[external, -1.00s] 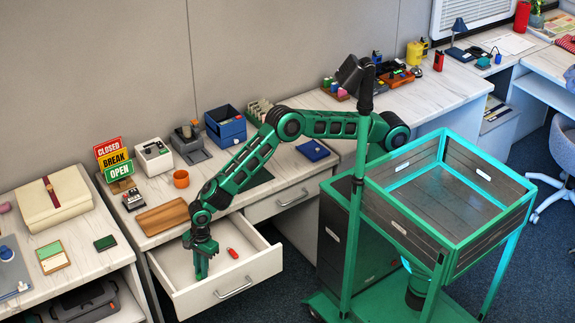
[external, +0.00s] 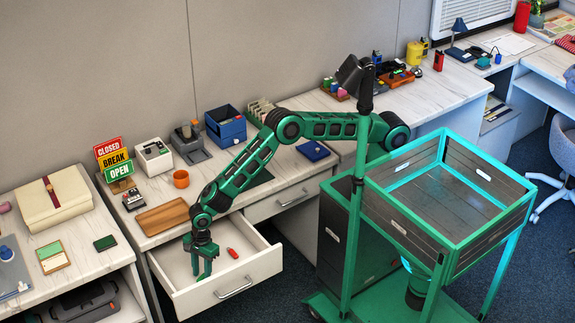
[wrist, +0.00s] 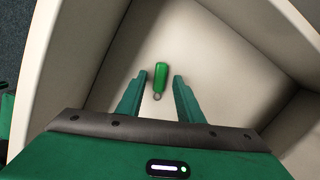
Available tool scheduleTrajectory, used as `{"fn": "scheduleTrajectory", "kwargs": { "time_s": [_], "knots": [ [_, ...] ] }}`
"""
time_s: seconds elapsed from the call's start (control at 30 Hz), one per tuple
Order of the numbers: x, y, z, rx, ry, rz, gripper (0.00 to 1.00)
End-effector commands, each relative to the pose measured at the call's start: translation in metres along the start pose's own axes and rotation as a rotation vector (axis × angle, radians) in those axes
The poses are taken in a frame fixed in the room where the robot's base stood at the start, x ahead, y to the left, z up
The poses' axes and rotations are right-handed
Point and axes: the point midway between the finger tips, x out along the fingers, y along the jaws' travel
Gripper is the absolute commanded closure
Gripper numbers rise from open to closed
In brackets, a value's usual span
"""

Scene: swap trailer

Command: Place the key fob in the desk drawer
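A green key fob (wrist: 161,76) with a small metal ring shows in the wrist view. It appears to lie on the pale floor of the open desk drawer (external: 185,303). My gripper (external: 203,276) points down into the drawer, left of the middle in the external view. Its two fingers are apart, one on each side of the fob in the wrist view (wrist: 160,80), and not touching it. The fob cannot be made out in the external view.
A small red item (external: 232,253) lies in the drawer right of my gripper. A second drawer (external: 283,201) beside it looks shut. A wooden tray (external: 163,217) and an orange cup (external: 181,179) stand on the desk above.

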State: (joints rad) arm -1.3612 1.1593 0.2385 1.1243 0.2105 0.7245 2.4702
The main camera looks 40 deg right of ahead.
Motion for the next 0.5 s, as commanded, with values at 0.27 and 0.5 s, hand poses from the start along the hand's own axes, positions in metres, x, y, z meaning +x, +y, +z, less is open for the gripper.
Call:
{"fn": "scheduleTrajectory", "kwargs": {
  "time_s": [0.27, 0.5],
  "knots": [
    [-0.050, -0.001, 0.001, 0.001, -0.005, -0.001, 0.67],
    [-0.094, -0.001, 0.001, 0.001, -0.003, -0.001, 0.67]
  ]
}}
